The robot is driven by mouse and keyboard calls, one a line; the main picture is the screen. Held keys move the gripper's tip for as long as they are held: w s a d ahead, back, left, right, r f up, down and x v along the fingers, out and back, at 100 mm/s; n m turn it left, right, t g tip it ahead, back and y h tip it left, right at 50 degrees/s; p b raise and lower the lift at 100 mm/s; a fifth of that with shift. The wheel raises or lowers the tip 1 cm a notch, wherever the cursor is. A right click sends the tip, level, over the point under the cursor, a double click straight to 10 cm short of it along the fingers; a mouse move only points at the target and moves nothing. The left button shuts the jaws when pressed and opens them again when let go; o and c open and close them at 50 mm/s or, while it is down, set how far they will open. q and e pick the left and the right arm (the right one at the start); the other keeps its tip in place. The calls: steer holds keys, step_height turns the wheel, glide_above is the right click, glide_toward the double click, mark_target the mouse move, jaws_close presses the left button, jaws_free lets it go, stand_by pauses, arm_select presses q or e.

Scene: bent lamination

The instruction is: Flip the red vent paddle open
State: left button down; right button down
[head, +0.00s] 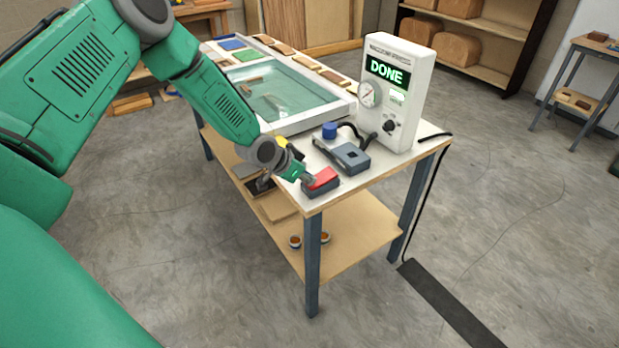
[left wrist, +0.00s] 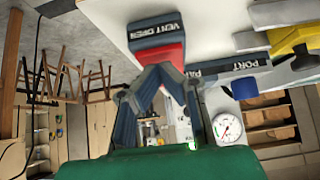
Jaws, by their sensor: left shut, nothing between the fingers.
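The red vent paddle (head: 321,177) sits on a dark block (head: 322,191) at the near corner of the white-topped table. In the left wrist view the red paddle (left wrist: 168,54) shows beside the block's dark face (left wrist: 157,30), lettered "VENT OPEN". My left gripper (head: 308,181) is at the left side of the paddle. In the left wrist view its dark fingertips (left wrist: 160,74) come together close against the red part, with nothing held between them. I cannot tell whether they touch it. My right gripper is not in view.
A white control box (head: 398,90) with a gauge and a screen reading "DONE" stands behind. A grey device (head: 350,157) and a blue knob (head: 329,131) lie nearby. A framed glass-topped bed (head: 285,93) fills the rear tabletop.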

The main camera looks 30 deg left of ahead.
arm_select(q)
steer(key=shift+r, duration=0.1)
steer(key=shift+a+r+p, duration=0.25)
steer(key=shift+r+p, duration=0.35)
steer(key=shift+r, duration=0.1)
steer(key=shift+d, duration=0.15)
